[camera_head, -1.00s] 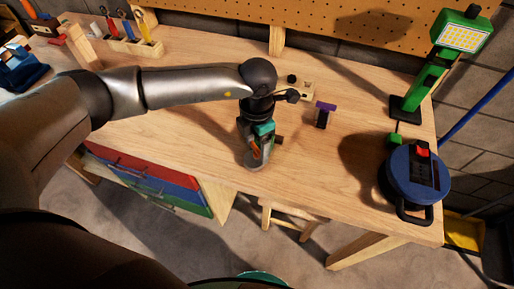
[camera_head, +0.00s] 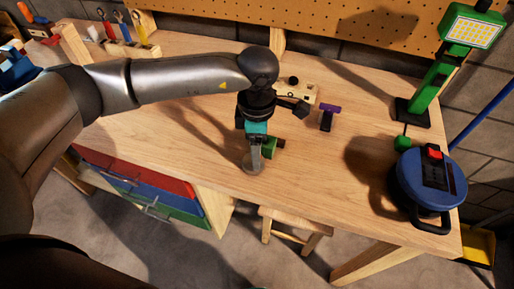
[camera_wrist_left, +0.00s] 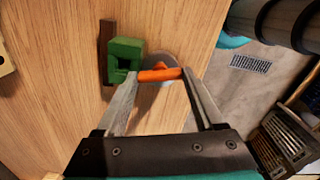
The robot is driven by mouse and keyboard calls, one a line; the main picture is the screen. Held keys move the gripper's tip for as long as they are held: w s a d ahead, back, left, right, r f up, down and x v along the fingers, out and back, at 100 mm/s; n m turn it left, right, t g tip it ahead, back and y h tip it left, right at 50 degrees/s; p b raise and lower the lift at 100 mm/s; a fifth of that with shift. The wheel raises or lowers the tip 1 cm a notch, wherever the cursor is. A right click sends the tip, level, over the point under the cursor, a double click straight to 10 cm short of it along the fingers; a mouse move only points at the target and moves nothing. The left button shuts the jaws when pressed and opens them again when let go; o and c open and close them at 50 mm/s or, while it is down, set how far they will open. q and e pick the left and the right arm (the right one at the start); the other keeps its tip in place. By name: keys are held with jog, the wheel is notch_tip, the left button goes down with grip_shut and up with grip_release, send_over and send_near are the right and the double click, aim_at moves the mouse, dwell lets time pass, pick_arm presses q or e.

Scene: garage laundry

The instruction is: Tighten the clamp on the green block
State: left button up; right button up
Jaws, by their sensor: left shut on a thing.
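A green block (camera_head: 270,148) with a notch in its side stands near the front edge of the workbench. In the left wrist view the green block (camera_wrist_left: 125,58) has a dark brown strip (camera_wrist_left: 106,52) along its left side. An orange bar handle (camera_wrist_left: 160,75) is beside the block, over a grey round disc (camera_wrist_left: 158,64) on the bench. My left gripper (camera_head: 255,163) points down at the handle. In the left wrist view its fingertips (camera_wrist_left: 161,74) are at the two ends of the handle, shut on it. How the handle joins the clamp is hidden. My right gripper is not in view.
A purple-topped clamp-like piece (camera_head: 329,112) and a wooden block (camera_head: 296,92) stand behind and right of my gripper. A blue cable reel (camera_head: 432,185) and green work lamp (camera_head: 432,85) occupy the right side. The bench (camera_head: 330,190) is clear at front right.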

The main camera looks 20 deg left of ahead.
pick_arm(q)
jog(key=shift+w+r, duration=0.1)
jog(key=o, duration=1.4)
notch_tip(320, 180, up, 15)
jog(key=shift+r, duration=0.1)
